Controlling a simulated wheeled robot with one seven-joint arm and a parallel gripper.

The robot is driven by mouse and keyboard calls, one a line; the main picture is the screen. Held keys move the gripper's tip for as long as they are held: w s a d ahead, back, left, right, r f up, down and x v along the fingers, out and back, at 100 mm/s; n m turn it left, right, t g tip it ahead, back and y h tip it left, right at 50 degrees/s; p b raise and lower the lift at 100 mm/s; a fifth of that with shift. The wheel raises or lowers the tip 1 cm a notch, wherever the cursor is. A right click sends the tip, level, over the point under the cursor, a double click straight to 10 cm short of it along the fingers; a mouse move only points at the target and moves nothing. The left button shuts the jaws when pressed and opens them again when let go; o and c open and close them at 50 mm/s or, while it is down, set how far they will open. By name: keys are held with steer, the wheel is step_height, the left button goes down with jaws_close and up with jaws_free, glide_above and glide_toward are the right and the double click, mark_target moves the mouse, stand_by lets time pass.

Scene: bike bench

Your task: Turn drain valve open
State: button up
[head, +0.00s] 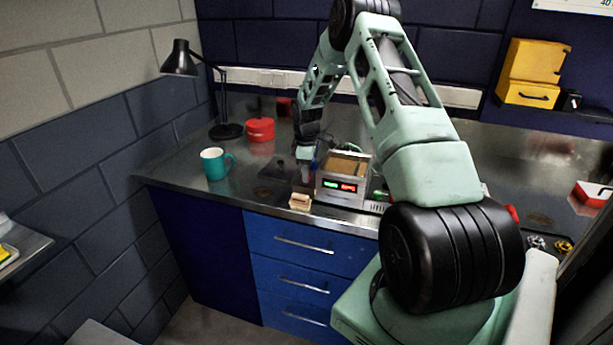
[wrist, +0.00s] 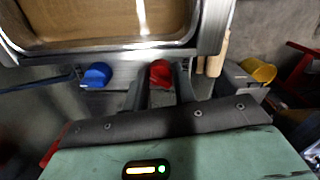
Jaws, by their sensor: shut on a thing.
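A box-shaped bench unit with a metal-rimmed basin (head: 346,166) stands on the bench, with green and red displays on its front. In the wrist view its rim (wrist: 120,48) crosses the top. A red valve handle (wrist: 160,73) and a blue valve handle (wrist: 97,75) sit on the side below that rim. My gripper (wrist: 162,86) has its two fingers on either side of the red handle and is shut on it. The handle's lower part is hidden between the fingers. In the head view my gripper (head: 305,174) is at the unit's left side, and the red handle cannot be made out.
A teal mug (head: 214,164), a red pot (head: 260,130) and a black lamp (head: 180,60) stand to the left. A small pale wooden block (head: 300,201) is at the bench's front edge. A yellow cup-like thing (wrist: 259,70) is right of my gripper in the wrist view.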

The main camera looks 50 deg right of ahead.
steer(key=m+b, duration=0.1)
steer(key=m, duration=0.3)
steer(key=shift+b, duration=0.4)
steer(key=shift+m+b, duration=0.5)
steer(key=shift+m, duration=1.4)
steer(key=shift+r, duration=0.1)
steer(key=o, duration=1)
step_height(320, 180, up, 17)
steer(key=b, duration=0.3)
steer(key=shift+r+b, duration=0.15)
steer(key=shift+b, duration=0.25)
